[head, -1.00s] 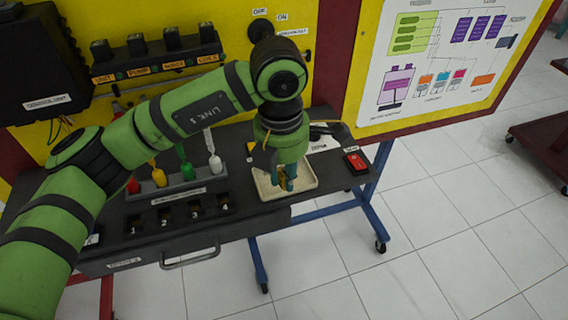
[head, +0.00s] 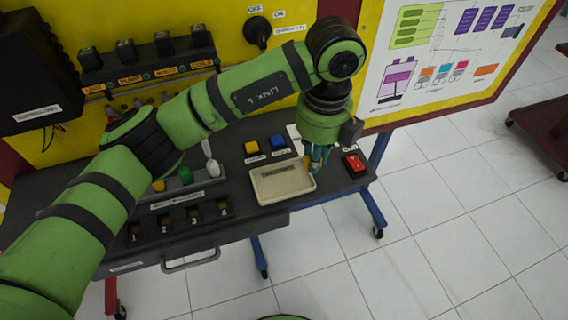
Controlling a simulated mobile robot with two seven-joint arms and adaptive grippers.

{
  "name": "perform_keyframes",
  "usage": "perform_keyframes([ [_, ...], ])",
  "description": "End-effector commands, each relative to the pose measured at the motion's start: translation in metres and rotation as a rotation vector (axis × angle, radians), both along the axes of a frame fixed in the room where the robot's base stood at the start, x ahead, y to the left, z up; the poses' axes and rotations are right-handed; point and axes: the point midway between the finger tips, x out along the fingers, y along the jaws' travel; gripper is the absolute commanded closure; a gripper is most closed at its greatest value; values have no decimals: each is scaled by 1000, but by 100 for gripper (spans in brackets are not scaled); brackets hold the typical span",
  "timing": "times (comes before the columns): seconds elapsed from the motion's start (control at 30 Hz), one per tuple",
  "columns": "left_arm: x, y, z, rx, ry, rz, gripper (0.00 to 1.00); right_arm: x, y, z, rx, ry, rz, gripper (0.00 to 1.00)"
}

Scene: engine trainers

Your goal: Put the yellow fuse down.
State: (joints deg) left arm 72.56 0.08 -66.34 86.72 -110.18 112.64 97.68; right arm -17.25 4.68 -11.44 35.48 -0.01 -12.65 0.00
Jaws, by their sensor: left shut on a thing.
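My left gripper (head: 316,160) points down over the right part of the dark bench, between the cream tray and a red switch box. Its teal fingers are shut, and a small bit of yellow, the yellow fuse (head: 308,161), shows at them. The fingers hide most of the fuse, and I cannot tell whether it touches the bench. The cream tray (head: 283,199) lies just left of the gripper and looks empty apart from a label. My right gripper is not in view.
The red switch box (head: 354,163) is close to the right of the gripper. A rack (head: 180,190) with coloured handles stands left. The bench's front edge is near.

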Motion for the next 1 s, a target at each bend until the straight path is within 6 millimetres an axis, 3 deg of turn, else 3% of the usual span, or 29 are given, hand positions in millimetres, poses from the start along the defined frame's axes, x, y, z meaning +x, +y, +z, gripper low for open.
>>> perform_keyframes([
  [0.1, 11, 27, -13, 2, 5, 4, 93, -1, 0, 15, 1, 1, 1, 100],
  [0.3, 23, 53, -32, 1, 1, 0, 93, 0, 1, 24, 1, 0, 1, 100],
  [0.47, 24, 58, -42, 1, 3, -3, 93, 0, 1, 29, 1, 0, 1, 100],
  [0.7, 24, 58, -74, 1, 3, -2, 93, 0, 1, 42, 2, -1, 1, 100],
  [1.0, 25, 57, -78, 0, -1, -4, 93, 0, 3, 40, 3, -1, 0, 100],
])
